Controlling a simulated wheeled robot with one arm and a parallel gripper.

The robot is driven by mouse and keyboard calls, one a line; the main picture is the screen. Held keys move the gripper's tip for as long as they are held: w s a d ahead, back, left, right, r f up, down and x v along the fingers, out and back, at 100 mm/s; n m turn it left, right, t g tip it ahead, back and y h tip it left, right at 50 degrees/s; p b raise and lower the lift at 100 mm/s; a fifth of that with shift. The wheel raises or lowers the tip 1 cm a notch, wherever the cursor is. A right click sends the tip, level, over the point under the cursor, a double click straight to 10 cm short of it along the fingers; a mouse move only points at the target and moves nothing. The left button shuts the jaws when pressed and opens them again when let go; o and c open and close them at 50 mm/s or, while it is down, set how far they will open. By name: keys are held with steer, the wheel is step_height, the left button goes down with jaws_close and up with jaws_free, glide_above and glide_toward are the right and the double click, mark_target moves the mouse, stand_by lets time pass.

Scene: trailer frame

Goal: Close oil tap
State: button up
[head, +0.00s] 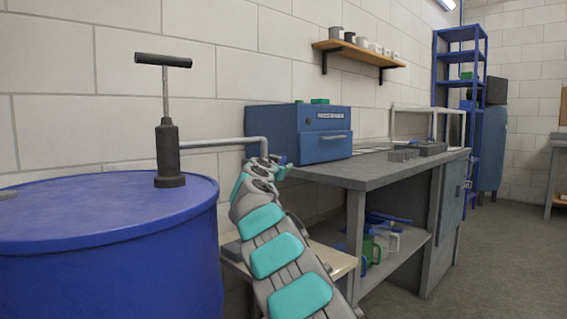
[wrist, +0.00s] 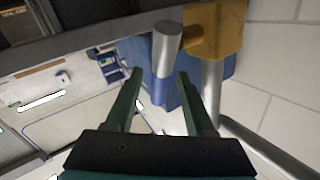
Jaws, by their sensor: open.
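A blue oil drum (head: 110,235) stands at left in the head view. A dark hand pump (head: 168,150) with a T-shaped handle (head: 163,60) rises from its lid. A grey pipe (head: 225,141) runs right from the pump and bends down behind my gripper (head: 277,163). In the wrist view, a brass-coloured tap body (wrist: 215,30) sits on the pipe (wrist: 212,90), with a grey cylindrical lever (wrist: 167,42) beside it. My gripper (wrist: 160,76) is open, its dark green fingertips just short of the lever and to either side of its line. Contact cannot be told. The head view hides the tap.
A blue box (head: 298,135) stands on the grey workbench (head: 385,168) just beyond my gripper. A low light-coloured surface (head: 335,262) lies under my arm. A wall shelf (head: 355,50) with cups hangs above. The floor (head: 490,270) at right is clear.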

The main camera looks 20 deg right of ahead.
steer(key=shift+p+x, duration=0.35)
steer(key=shift+x, duration=0.55)
steer(key=shift+w+d+f, duration=0.1)
steer(key=shift+w+d, duration=0.2)
steer(key=shift+w, duration=0.05)
steer(key=shift+c, duration=0.2)
jaws_close()
stand_by(0.6)
